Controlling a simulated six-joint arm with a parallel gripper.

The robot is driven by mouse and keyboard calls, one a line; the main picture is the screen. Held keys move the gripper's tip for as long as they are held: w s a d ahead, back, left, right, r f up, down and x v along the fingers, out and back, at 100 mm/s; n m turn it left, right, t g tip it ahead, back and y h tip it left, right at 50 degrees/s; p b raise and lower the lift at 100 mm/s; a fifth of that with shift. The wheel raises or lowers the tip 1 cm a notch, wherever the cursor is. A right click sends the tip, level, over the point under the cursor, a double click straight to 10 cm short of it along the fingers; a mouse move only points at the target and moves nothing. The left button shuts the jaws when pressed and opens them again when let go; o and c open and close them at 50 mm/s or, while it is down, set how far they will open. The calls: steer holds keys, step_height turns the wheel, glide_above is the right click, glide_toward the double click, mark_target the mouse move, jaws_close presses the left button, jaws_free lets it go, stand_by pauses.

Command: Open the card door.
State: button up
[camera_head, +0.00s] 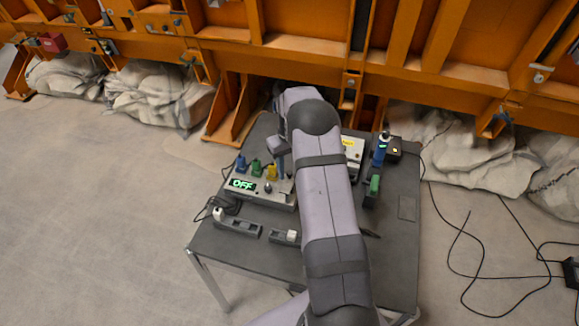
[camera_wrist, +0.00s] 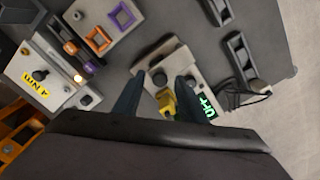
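I cannot pick out a card door for certain in either view. My gripper (camera_wrist: 161,80) is open, with its two dark fingers apart over the end of a grey box (camera_wrist: 180,62). A round dark knob on this box shows between the fingertips; whether they touch it I cannot tell. The same box (camera_head: 262,196) has a green "OFF" display (camera_head: 243,184) and blue, green and yellow plugs. A second pale box (camera_wrist: 40,78) with a yellow label and a small lit lamp stands to the left in the wrist view. My arm hides much of it in the head view.
The boxes stand on a dark table (camera_head: 215,245). Grey holders (camera_head: 237,226) lie near its front edge. A blue piece (camera_head: 381,148) and a green piece (camera_head: 374,185) stand right of my arm. A plate with orange and purple square frames (camera_wrist: 110,27) shows in the wrist view.

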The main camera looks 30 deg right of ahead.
jaws_close()
steer(key=shift+d, duration=0.1)
steer(key=s+m+b, duration=0.3)
steer(key=s+m, duration=0.5)
steer(key=m, duration=1.1)
steer(key=shift+d, duration=0.3)
steer(key=shift+s+m, duration=0.15)
steer(key=shift+m, duration=0.15)
stand_by(0.3)
